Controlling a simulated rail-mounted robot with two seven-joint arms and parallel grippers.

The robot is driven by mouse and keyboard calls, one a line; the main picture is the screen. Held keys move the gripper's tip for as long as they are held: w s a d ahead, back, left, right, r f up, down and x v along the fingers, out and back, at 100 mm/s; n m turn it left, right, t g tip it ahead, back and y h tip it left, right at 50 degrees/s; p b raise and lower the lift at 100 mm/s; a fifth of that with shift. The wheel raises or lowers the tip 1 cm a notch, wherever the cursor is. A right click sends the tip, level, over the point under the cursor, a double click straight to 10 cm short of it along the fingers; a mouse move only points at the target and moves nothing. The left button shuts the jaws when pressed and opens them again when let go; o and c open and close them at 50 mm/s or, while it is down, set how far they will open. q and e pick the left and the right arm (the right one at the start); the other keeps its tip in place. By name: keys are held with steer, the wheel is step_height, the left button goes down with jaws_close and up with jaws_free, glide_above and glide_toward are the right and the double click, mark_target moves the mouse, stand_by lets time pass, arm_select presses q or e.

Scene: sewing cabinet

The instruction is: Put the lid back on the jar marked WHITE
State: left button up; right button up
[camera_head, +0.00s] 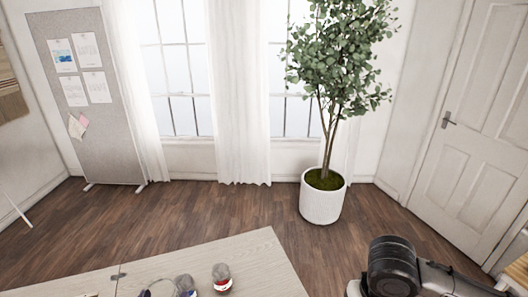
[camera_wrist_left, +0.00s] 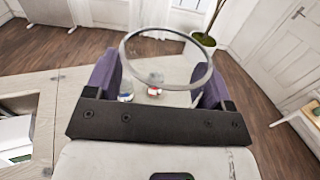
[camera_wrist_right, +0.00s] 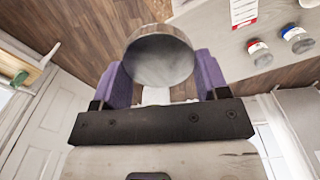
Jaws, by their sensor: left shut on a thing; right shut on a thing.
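My left gripper (camera_wrist_left: 165,85) has its purple fingers shut on a clear, round glass piece (camera_wrist_left: 160,50); its wide rim shows and I see the table through it. It looks like an open jar, but no label on it is readable. My right gripper (camera_wrist_right: 162,85) is shut on a short, round, grey metallic piece (camera_wrist_right: 160,60) that looks like a lid. It is held apart from the table. The word WHITE cannot be read in any view.
A red-labelled jar (camera_head: 222,281) and a blue-labelled jar (camera_head: 185,286) with grey tops stand on the pale table (camera_head: 250,255). A white card with red (camera_wrist_right: 243,12) lies near them. A potted tree (camera_head: 322,200) stands beyond.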

arm_select(q)
step_height(320, 180, up, 27)
steer(key=p, duration=2.5)
arm_select(e)
steer(key=s+r, duration=0.3)
steer(key=r, duration=0.9)
steer(key=s+r, duration=0.3)
steer(key=r, duration=0.9)
steer(key=shift+s+r, duration=0.2)
steer(key=shift+r, duration=0.05)
arm_select(q)
steer(key=shift+f, duration=0.15)
steer(key=d+f+m+g+h, duration=0.4)
steer(key=d+f+m+h, duration=0.4)
steer(key=d, duration=0.6)
step_height(320, 180, down, 3)
steer(key=s+h, duration=0.1)
steer(key=h, duration=0.2)
steer(key=shift+d+r+h, duration=0.15)
steer(key=shift+d+h, duration=0.15)
steer(key=shift+d, duration=0.05)
